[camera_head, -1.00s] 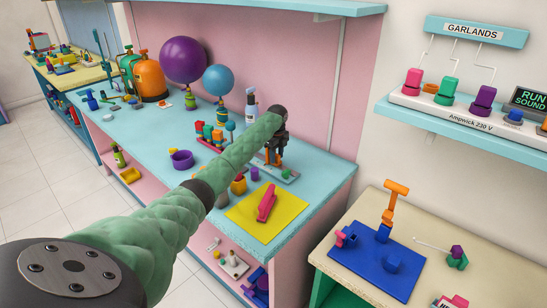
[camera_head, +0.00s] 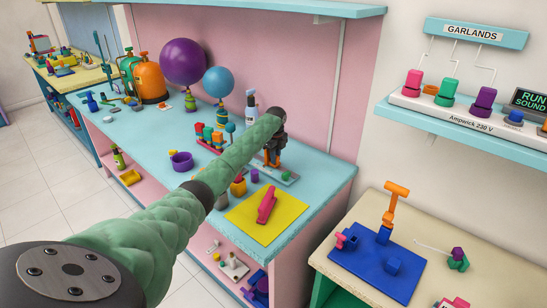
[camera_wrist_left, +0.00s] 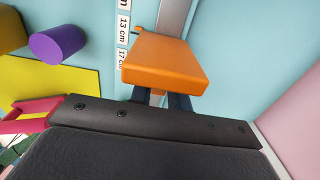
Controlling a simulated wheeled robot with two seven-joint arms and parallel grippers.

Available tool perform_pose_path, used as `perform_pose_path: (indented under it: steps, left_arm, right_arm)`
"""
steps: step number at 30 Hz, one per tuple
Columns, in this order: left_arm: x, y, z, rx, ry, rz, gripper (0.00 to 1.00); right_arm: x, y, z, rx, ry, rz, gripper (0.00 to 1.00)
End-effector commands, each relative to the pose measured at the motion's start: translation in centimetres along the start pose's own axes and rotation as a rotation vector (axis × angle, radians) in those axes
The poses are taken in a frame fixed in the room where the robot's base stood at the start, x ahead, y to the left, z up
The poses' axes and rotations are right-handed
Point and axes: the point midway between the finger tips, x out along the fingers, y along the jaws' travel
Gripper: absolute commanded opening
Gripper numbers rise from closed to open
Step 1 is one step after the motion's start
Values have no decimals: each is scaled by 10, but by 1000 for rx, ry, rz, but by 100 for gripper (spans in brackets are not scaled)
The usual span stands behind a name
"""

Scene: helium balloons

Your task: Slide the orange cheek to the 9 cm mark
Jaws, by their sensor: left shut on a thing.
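The orange cheek (camera_wrist_left: 165,62) is a block at the top middle of the left wrist view, on a grey rail (camera_wrist_left: 172,18). White labels beside the rail read 13 cm (camera_wrist_left: 123,27) and 17 cm (camera_wrist_left: 121,62); the 9 cm mark cannot be read. My left gripper (camera_wrist_left: 168,100) is shut on the orange cheek; its dark fingers are partly hidden behind the block. My right gripper is not in view.
A yellow mat (camera_head: 242,215) with a pink tool (camera_head: 267,204) lies in front of the gauge. A purple cylinder (camera_wrist_left: 58,43) stands beside it. A rack with coloured pieces (camera_head: 207,136) and balloons stand farther left. A pink wall rises behind the bench.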

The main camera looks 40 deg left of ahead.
Motion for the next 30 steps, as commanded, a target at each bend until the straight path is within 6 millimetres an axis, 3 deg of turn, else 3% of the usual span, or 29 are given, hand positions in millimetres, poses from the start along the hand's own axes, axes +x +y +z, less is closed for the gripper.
perform_pose_path:
  steps: [16,17,20,30]
  left_arm:
    - [0,0,31,-2,-1,-1,0]
    - [0,0,31,-1,0,-1,22]
    - [0,0,30,-1,0,-1,40]
    - [-3,0,30,-1,0,0,40]
  right_arm:
    - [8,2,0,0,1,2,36]
    - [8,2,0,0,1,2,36]
    - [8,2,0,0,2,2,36]
    - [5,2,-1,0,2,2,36]
